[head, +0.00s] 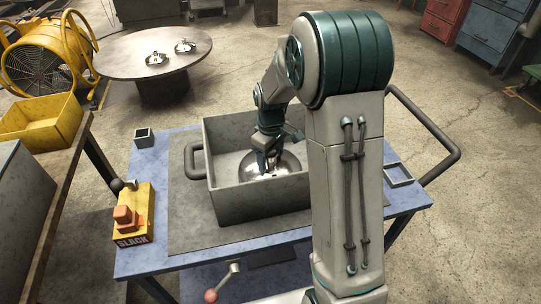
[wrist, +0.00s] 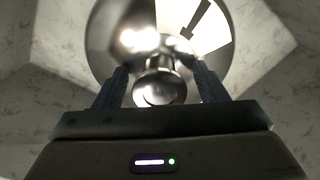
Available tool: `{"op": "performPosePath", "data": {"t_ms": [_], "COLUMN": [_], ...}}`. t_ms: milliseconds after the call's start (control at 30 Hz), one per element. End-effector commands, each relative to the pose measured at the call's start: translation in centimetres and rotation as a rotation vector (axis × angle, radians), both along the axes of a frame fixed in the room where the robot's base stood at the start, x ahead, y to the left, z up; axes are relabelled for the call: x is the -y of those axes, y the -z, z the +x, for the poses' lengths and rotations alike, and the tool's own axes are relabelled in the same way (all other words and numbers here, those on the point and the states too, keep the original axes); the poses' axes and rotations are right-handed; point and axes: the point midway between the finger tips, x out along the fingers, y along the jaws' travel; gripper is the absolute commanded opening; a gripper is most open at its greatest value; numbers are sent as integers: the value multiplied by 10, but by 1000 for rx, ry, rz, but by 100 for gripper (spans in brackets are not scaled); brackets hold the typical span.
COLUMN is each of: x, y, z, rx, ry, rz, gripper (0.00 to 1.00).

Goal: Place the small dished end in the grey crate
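The grey crate (head: 258,207) stands on a dark mat on the blue workbench. A shiny, domed dished end (head: 288,162) with a knob rests inside it; I take it for the small one. My gripper (head: 271,158) reaches down into the crate over this piece. In the wrist view, the dished end (wrist: 118,35) fills the top middle and its round knob (wrist: 160,88) sits between my two fingers (wrist: 160,75). The fingers stand apart, with a gap visible on each side of the knob. The dished end's underside is hidden.
Two shiny pieces (head: 185,46) sit on a round table (head: 125,52) at the back. A yellow box marked SLACK (head: 133,220) with an orange knob is left of the crate.

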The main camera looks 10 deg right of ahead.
Motion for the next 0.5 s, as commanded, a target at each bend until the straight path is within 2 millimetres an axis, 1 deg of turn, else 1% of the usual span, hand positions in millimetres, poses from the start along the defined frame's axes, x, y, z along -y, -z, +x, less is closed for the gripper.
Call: {"op": "performPosePath", "data": {"t_ms": [167,233,367,500], "x": [0,0,0,0], "y": [-7,-17,-44,-75], "z": [0,1,1,1], "rx": [2,4,6,5], "ry": [0,0,1,0], "rz": [0,0,0,0], "gripper": [66,66,66,66]}}
